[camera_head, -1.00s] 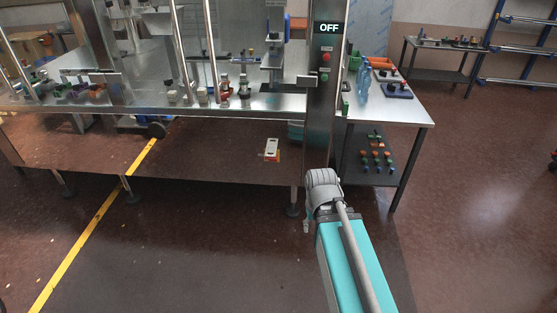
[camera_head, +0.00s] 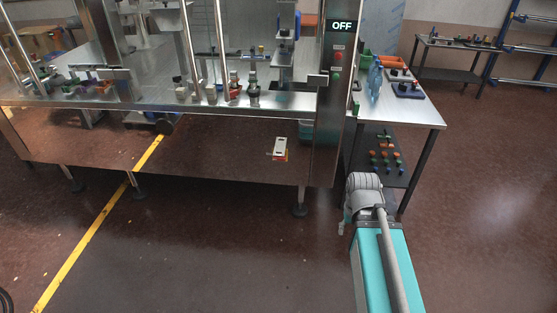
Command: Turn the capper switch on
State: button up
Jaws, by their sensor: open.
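The capper's dark upright control post (camera_head: 329,120) stands at the right end of the steel machine. A lit display (camera_head: 341,26) at its top reads OFF. Below the display are a red button (camera_head: 338,56) and a green button (camera_head: 336,71), with small labels too blurred to read. My grey arm (camera_head: 365,190) is in the lower right of the view, below and in front of the post, and apart from the buttons. I cannot make out my gripper's fingers.
A steel side table (camera_head: 425,114) with bottles and colored parts stands right of the post. The machine's clear front panels and legs fill the left. A dark table (camera_head: 440,60) and blue rack stand at the back right. The floor (camera_head: 485,215) at right is clear.

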aim_at(275, 158)
jog(key=z, duration=0.05)
jog(key=i, duration=1)
